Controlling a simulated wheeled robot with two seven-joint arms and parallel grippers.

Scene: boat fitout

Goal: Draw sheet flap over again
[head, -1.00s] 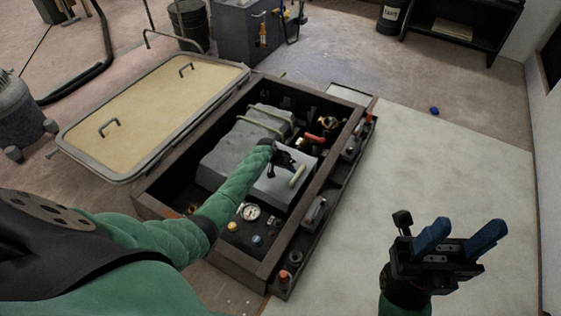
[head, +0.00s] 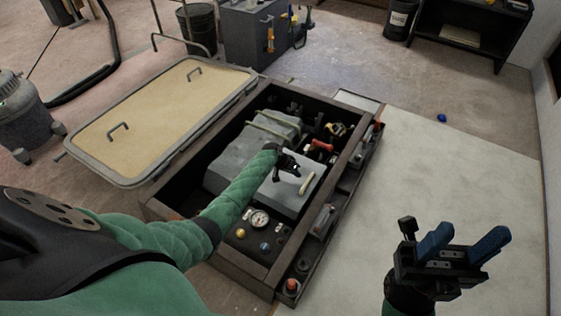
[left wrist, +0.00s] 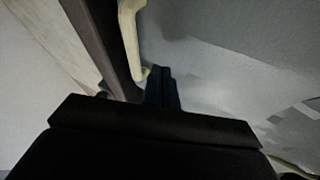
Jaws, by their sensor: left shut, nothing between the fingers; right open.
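A grey sheet-like cover (head: 232,160) lies in the dark open box, with a raised, angular part toward the back and a flatter part toward the right. A pale bar (head: 307,184) lies on its near right part, and a second pale bar (head: 266,130) is farther back. My left gripper (head: 290,172) is shut and empty over the grey cover, just left of the near bar. In the left wrist view its closed fingertips (left wrist: 162,75) are beside the end of a pale bar (left wrist: 130,40); contact cannot be told. My right gripper (head: 463,247) is open and empty over the pale floor panel.
The box's wooden rim (head: 345,170) surrounds the cover. A gauge (head: 260,219) and small fittings sit in the box's near end. A tan hatch lid (head: 160,115) lies at left. The pale floor panel (head: 440,170) is mostly clear.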

